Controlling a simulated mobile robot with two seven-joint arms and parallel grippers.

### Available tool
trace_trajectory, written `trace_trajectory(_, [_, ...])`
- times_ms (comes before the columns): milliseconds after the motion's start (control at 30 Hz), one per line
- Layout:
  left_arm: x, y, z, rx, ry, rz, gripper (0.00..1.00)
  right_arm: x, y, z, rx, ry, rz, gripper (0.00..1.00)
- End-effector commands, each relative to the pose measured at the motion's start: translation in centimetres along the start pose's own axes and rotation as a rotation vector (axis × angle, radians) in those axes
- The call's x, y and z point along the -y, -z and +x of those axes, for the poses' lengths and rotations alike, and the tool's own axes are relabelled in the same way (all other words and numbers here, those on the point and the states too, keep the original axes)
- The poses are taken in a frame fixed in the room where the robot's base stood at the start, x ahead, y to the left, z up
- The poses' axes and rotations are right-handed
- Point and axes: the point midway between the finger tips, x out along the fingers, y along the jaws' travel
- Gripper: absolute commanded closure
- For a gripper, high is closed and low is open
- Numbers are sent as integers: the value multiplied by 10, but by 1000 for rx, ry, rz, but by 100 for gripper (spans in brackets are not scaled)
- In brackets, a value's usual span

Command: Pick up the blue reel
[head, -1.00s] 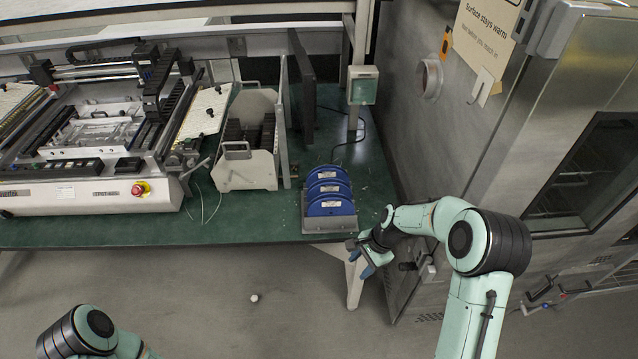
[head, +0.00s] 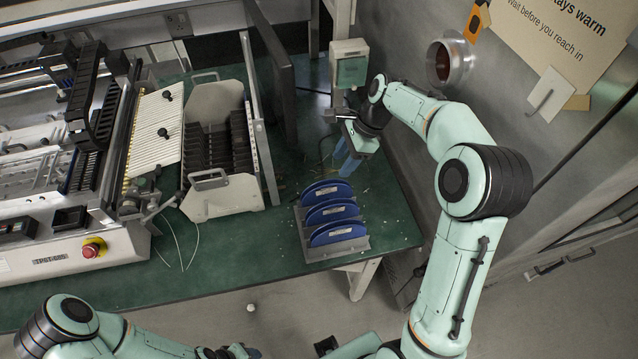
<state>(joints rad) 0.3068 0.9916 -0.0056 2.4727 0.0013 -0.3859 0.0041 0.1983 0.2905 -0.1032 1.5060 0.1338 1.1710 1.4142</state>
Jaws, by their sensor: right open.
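Several blue reels (head: 334,211) stand upright in a row in a grey rack (head: 341,250) on the green table, near its front right corner.
A white magazine rack (head: 222,193) with black slots stands left of the reels, beside an upright dark panel (head: 272,75). A machine with a red button (head: 93,248) fills the left. A metal wall closes the right.

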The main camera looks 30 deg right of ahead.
Motion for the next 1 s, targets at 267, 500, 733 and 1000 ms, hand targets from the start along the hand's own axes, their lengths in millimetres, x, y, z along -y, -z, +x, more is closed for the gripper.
trace_trajectory(267, [6, -7, 10, 10, 4, -4, 51, -2, 1, 55, 0, -7, 1, 50])
trace_trajectory(500, [7, -8, 12, 11, 4, -4, 51, -1, 0, 78, 0, -3, 0, 50])
trace_trajectory(733, [6, -7, 10, 9, 3, -4, 51, 3, -1, 106, 0, -5, -1, 50])
trace_trajectory(1000, [7, -8, 12, 10, 4, -4, 51, 4, -1, 130, 0, -2, 0, 50])
